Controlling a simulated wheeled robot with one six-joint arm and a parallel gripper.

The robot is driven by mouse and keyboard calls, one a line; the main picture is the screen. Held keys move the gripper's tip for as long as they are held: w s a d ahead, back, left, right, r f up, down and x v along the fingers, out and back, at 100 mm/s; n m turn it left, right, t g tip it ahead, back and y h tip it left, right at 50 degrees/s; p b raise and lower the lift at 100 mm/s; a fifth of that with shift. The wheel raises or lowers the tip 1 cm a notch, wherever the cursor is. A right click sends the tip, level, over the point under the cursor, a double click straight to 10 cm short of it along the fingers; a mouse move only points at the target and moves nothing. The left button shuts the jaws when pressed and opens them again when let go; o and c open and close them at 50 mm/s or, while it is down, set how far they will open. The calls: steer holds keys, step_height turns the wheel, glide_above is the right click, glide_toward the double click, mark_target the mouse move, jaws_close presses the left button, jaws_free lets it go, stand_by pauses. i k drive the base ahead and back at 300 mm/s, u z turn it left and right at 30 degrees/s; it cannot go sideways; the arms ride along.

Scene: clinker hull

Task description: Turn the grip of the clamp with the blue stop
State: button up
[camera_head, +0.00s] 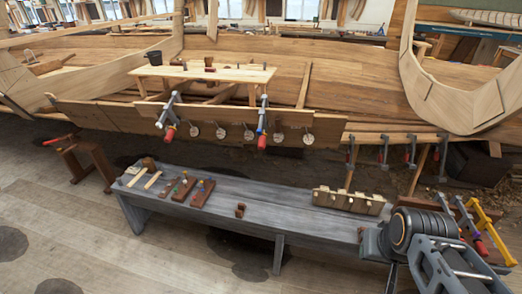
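A clamp with a small blue part on its bar, just above its red grip (262,141), hangs on the hull's plank edge at picture centre. I take this blue part (262,123) as the stop. The clamp's bar (263,104) slopes slightly. Another clamp (168,112) with a red grip (169,132) sits on the same plank to the left; I see no blue on it. My arm (405,232) shows at the lower right, well apart from both clamps. I cannot make out my gripper's fingers.
A grey bench (235,205) stands before the hull, bearing mallets, a pegged block (194,193) and a notched wooden piece (348,201). More clamps (384,150) hang at right. A yellow clamp (490,228) lies by my arm. Floor at left front is clear.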

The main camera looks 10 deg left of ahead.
mark_target(262, 139)
steer(key=u, duration=0.05)
steer(key=k, duration=0.4)
steer(key=u, duration=1.8)
steer(key=i, duration=1.65)
steer(key=z, duration=1)
